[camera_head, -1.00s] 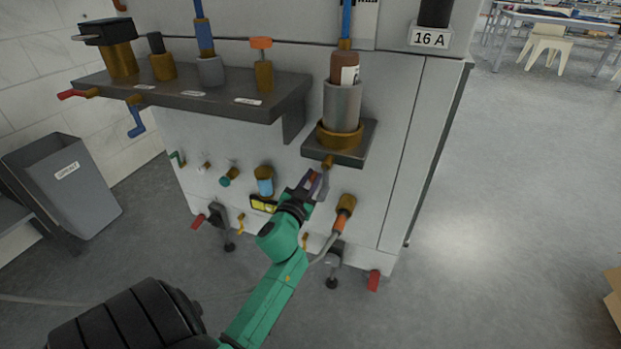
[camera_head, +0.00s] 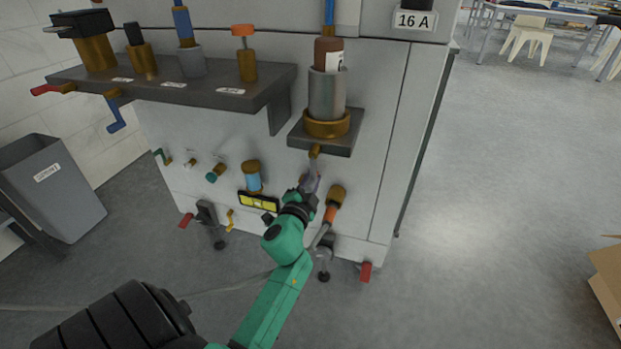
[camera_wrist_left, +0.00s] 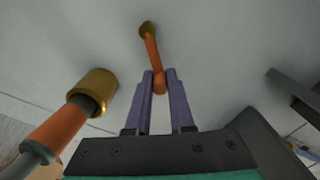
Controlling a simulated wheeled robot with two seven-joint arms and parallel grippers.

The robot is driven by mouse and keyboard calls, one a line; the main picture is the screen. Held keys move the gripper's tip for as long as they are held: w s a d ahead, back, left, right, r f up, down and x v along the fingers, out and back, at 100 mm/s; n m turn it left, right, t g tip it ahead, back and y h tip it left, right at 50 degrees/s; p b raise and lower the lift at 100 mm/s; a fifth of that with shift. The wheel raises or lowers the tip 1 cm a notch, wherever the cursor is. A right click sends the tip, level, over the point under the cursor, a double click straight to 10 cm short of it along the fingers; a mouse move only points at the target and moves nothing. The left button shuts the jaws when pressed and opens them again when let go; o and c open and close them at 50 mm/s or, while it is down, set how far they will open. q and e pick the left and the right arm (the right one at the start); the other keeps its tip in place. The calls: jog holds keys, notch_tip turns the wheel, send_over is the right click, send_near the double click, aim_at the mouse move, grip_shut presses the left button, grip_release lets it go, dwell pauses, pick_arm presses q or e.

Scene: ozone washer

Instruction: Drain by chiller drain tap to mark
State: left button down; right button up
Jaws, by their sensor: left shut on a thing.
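My left gripper (camera_head: 309,182) is at the front of the white machine (camera_head: 385,150), just below a small brass outlet (camera_head: 315,152). In the wrist view its purple fingers (camera_wrist_left: 160,88) are shut on the end of an orange tap handle (camera_wrist_left: 152,55), which sticks out from a brass fitting (camera_wrist_left: 147,29) on the panel. In the head view my gripper hides this handle. No label shows which tap it is. A blue-banded glass with a brass cap (camera_head: 253,177) is left of the gripper; no mark is readable on it.
A brass connector (camera_head: 335,194) with an orange collar and grey hose sits close beside the gripper. A yellow display (camera_head: 259,201) and small coloured taps lie left. A dark shelf (camera_head: 190,98) and a bracket (camera_head: 331,145) jut out above.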

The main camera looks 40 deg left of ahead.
pick_arm(q)
jog(key=shift+d+f, duration=0.1)
pick_arm(e)
jog(key=shift+f, duration=0.15)
dwell(0.3)
pick_arm(q)
jog(key=c, duration=0.8)
grip_release()
pick_arm(e)
jog(key=shift+w+r, duration=0.1)
jog(key=shift+r, duration=0.1)
